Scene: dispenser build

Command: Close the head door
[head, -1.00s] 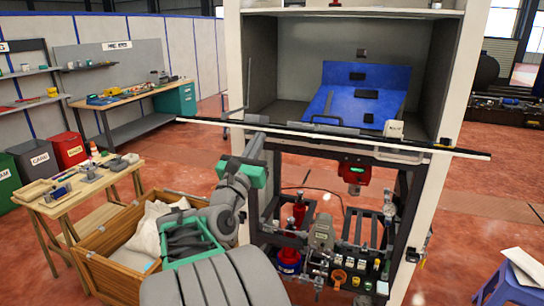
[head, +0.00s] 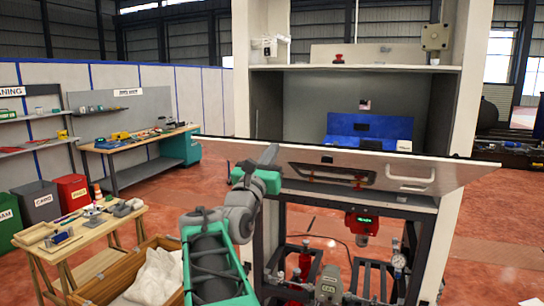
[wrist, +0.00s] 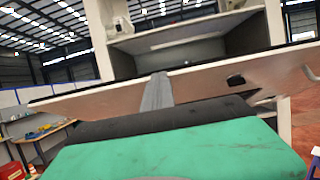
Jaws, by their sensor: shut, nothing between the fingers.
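The head door (head: 300,162) is a wide pale panel with a dark top edge, across the front of the cabinet's open bay. It is tilted, part of the blue unit inside shows above it, and its face carries a light handle (head: 410,178). In the wrist view the door (wrist: 85,106) crosses the picture, dark edge upward. My gripper (head: 268,155) is shut and empty at the door's left part, its tip overlapping the panel. In the wrist view its grey fingers (wrist: 157,92) overlap the door and reach its top edge; I cannot tell whether they touch.
The blue unit (head: 370,130) sits inside the bay. A red device (head: 362,222) hangs under the bay, above a frame with bottles and fittings. A wooden crate (head: 95,285) and small table (head: 85,228) stand at left.

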